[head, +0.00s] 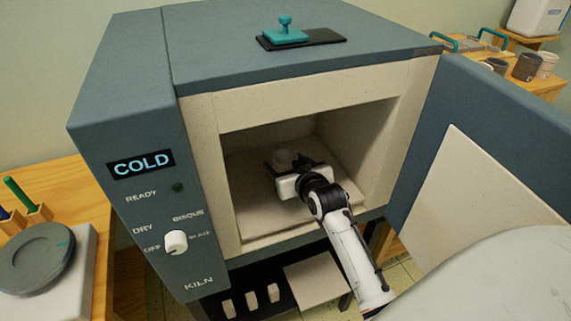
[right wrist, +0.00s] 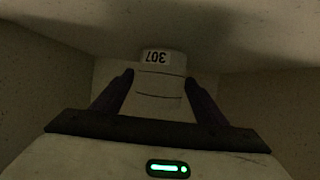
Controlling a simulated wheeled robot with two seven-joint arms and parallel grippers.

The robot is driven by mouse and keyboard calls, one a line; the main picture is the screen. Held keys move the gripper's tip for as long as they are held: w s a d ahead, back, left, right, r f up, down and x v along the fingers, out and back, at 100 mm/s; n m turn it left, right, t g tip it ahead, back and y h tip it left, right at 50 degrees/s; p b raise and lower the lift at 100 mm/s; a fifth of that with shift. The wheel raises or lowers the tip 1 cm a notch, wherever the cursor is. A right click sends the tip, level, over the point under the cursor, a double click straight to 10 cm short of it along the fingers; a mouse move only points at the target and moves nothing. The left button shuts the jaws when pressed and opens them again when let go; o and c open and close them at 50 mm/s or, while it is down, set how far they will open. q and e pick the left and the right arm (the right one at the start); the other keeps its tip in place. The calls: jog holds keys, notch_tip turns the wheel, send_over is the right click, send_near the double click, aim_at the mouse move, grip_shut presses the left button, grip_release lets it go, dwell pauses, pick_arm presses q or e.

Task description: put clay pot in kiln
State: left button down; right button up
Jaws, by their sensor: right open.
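The kiln (head: 130,110) stands with its door (head: 460,130) swung open to the right. Its display reads "COLD". My right gripper (head: 283,163) is inside the kiln chamber, over the pale kiln floor (head: 255,205). The clay pot (head: 284,158) is at the far side of the gripper, partly hidden by it. In the right wrist view the pot (right wrist: 162,85) shows a label "307" and sits between and just beyond the open fingers (right wrist: 160,82). I cannot tell whether the fingers touch it. My left gripper is not in view.
A grey wheel (head: 35,258) is on the wooden table at left. Dark and pale cups (head: 528,67) stand on the back right table. The chamber walls are close around my right arm.

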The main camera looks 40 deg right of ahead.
jog(key=shift+r, duration=0.15)
jog(key=v, duration=0.7)
jog(key=shift+s+a, duration=0.15)
jog(key=shift+s, duration=0.1)
